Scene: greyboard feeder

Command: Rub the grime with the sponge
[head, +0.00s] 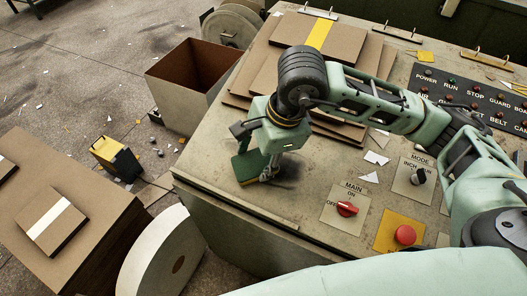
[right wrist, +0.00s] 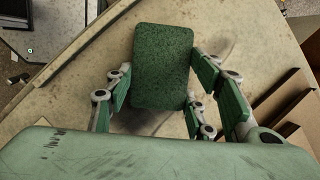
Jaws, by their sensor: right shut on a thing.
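My right gripper (head: 266,170) points down over the near left part of the machine's top. It is shut on a green sponge (head: 247,167). In the right wrist view the sponge (right wrist: 162,65) is a dark green, speckled block held between the fingers (right wrist: 160,100). The grime (head: 290,173) is a dark smudge on the beige top, right beside the gripper and partly hidden by it. I cannot tell whether the sponge touches the surface. My left gripper is not in view.
Stacked brown boards (head: 270,75) lie behind the gripper. A red switch (head: 347,209), a mode knob (head: 418,176) and a red button (head: 405,234) are to the right. An open brown box (head: 190,85) stands left of the machine. The top's front left edge is close.

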